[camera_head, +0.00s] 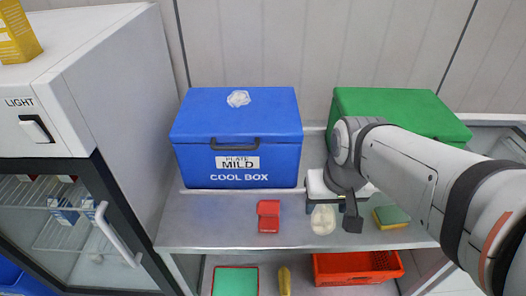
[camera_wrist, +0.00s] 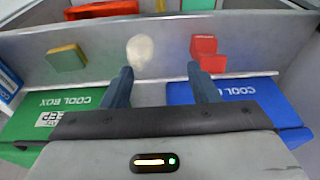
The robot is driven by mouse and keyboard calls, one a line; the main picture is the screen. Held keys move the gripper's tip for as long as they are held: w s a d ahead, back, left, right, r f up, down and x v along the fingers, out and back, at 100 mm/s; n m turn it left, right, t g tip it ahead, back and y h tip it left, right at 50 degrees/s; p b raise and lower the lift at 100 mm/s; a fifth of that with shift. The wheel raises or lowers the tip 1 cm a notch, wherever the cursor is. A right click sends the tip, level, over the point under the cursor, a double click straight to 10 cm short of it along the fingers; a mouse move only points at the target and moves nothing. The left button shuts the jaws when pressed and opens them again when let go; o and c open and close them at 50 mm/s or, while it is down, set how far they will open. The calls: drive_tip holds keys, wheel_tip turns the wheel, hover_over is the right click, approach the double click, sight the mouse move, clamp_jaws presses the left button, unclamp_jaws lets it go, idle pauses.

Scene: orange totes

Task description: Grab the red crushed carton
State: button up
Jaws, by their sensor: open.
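The red crushed carton (camera_head: 268,216) sits on the grey metal shelf, in front of the blue cool box. In the wrist view the open fingers (camera_wrist: 161,78) point toward the shelf, with the carton off to the right of the gap.
A pale round object (camera_head: 323,219) lies on the shelf near my gripper. A yellow-green block (camera_head: 390,217) is further right. The blue cool box (camera_head: 237,140) and a green box (camera_head: 400,108) stand behind. An orange tote (camera_head: 357,267) is below. Bare shelf (camera_head: 200,220) lies left of the carton.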

sight(270, 201)
drive_tip(key=o, duration=0.6)
drive_tip(key=w+a+p, duration=0.1)
drive_tip(key=w, duration=0.1)
drive_tip(key=w+a+f+g+p, duration=0.1)
drive_tip(key=w+a+p, duration=0.1)
drive_tip(key=w, duration=0.1)
drive_tip(key=w+a+g+y+p, duration=0.1)
drive_tip(key=w+a, duration=0.1)
drive_tip(key=shift+w+f+p, duration=0.2)
drive_tip(key=shift+w+p, duration=0.05)
drive_tip(key=shift+p, duration=0.1)
drive_tip(key=shift+m+g+y, duration=0.3)
drive_tip(key=shift+m+g, duration=0.2)
drive_tip(key=shift+g, duration=0.2)
drive_tip(key=w+a+f+p, duration=0.2)
drive_tip(key=a+f, duration=0.1)
drive_tip(key=w+a+f+p, duration=0.1)
drive_tip(key=a+f, duration=0.1)
drive_tip(key=shift+w, duration=0.35)
drive_tip(key=shift+s+a+f, duration=0.1)
drive_tip(key=shift+a+f, duration=0.05)
drive_tip(key=shift+f, duration=0.45)
drive_tip(key=shift+a+f, duration=0.1)
drive_tip(key=shift+f, duration=0.5)
drive_tip(key=shift+a+f+p, duration=0.2)
drive_tip(key=shift+f+p, duration=0.35)
drive_tip(key=shift+f, duration=2.2)
